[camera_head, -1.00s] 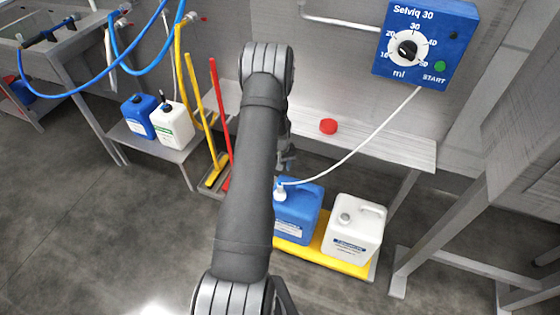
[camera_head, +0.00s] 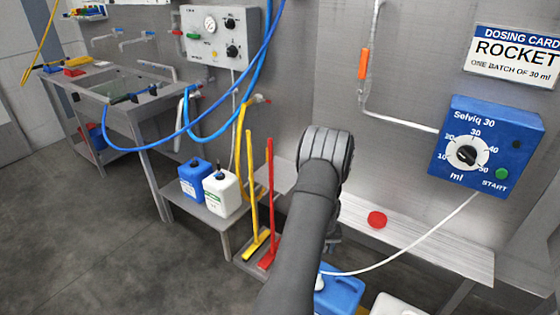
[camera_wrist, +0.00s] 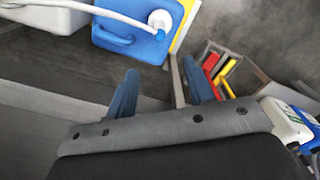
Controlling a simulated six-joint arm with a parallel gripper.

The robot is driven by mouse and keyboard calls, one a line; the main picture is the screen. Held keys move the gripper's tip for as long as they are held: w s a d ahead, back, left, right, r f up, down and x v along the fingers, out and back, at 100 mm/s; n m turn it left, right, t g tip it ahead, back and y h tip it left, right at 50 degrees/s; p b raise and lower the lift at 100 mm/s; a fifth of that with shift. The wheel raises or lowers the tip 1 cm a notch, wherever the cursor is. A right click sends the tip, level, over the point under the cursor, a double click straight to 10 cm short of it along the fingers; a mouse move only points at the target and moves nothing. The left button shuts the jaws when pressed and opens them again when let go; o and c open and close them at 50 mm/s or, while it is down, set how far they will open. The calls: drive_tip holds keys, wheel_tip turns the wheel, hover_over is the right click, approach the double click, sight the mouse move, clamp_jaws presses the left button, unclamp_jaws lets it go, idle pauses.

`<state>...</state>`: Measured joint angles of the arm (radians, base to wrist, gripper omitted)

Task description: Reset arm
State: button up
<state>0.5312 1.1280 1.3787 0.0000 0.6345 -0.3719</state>
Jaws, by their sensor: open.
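My gripper (camera_wrist: 163,92) shows in the wrist view with its two blue fingers apart and nothing between them. In the head view my dark arm rises from the bottom centre and hides most of the gripper. A blue canister (camera_head: 340,292) with a white hose in its top stands below and right of the arm; it also shows in the wrist view (camera_wrist: 125,42), beyond the fingers and apart from them. A white canister (camera_head: 395,306) stands beside it, cut off by the bottom edge.
A blue dosing box (camera_head: 487,150) hangs on the wall at right, under a dosing card (camera_head: 515,52). A red cap (camera_head: 377,219) lies on the wall shelf (camera_head: 440,245). Left are a red broom (camera_head: 270,200), a yellow broom (camera_head: 250,190), blue and white jugs (camera_head: 222,194) and a sink (camera_head: 130,88).

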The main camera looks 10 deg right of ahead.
drive_tip(key=shift+f, duration=0.1)
wheel_tip(320, 180, down, 17)
drive_tip(key=shift+f, duration=0.1)
idle(0.6)
wheel_tip(320, 180, up, 18)
drive_tip(key=f, duration=0.1)
wheel_tip(320, 180, down, 17)
drive_tip(key=shift+r, duration=0.15)
drive_tip(key=shift+w+r, duration=0.1)
drive_tip(key=shift+r, duration=0.2)
wheel_tip(320, 180, up, 13)
drive_tip(key=shift+r, duration=0.2)
idle(0.7)
